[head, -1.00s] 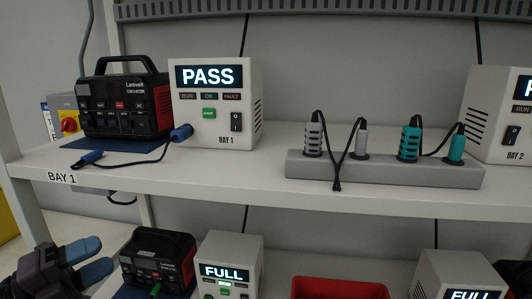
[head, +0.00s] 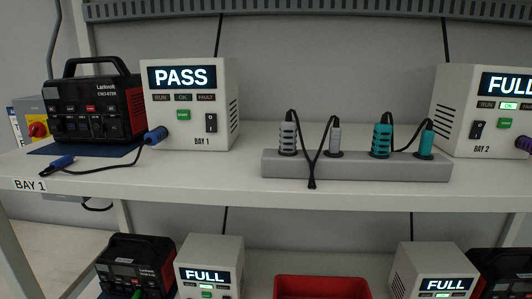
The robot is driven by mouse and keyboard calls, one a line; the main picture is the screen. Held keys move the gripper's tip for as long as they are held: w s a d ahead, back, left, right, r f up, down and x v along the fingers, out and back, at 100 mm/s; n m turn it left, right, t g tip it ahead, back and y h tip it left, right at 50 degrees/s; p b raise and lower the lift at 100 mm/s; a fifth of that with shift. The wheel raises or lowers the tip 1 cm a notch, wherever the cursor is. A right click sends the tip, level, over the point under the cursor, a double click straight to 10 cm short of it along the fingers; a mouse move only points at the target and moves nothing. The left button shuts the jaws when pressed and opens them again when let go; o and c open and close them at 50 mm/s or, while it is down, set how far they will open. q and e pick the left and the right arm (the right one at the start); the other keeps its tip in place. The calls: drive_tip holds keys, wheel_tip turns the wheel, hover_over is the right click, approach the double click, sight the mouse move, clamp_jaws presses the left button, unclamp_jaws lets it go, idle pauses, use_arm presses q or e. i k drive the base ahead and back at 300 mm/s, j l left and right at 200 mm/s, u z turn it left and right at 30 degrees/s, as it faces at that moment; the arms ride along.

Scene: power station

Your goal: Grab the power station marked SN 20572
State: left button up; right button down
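A black and red power station (head: 97,108) with a top handle stands on a blue mat (head: 60,148) at the left of the upper shelf, beside the BAY 1 tester. A second power station (head: 135,262) is on the lower shelf at the left, with a green plug at its front. A third dark power station (head: 503,268) is partly cut off at the lower right. Small print shows on the upper station's front, but I cannot read SN 20572 on any of them. Neither of my grippers is in view.
The BAY 1 tester (head: 190,105) reads PASS; its cable ends in a loose blue plug (head: 62,162). The BAY 2 tester (head: 484,108) reads FULL. A grey holder (head: 355,168) carries grey and teal plugs. Below are two FULL testers (head: 209,265) (head: 432,270) and a red bin (head: 320,288).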

sight(124, 91)
drive_tip(key=j, duration=0.65)
drive_tip(key=k+j+z, duration=0.1)
drive_tip(key=j, duration=1.25)
drive_tip(key=k+j, duration=0.15)
drive_tip(key=j, duration=0.5)
drive_tip(key=j+z, duration=0.1)
drive_tip(key=j, duration=0.55)
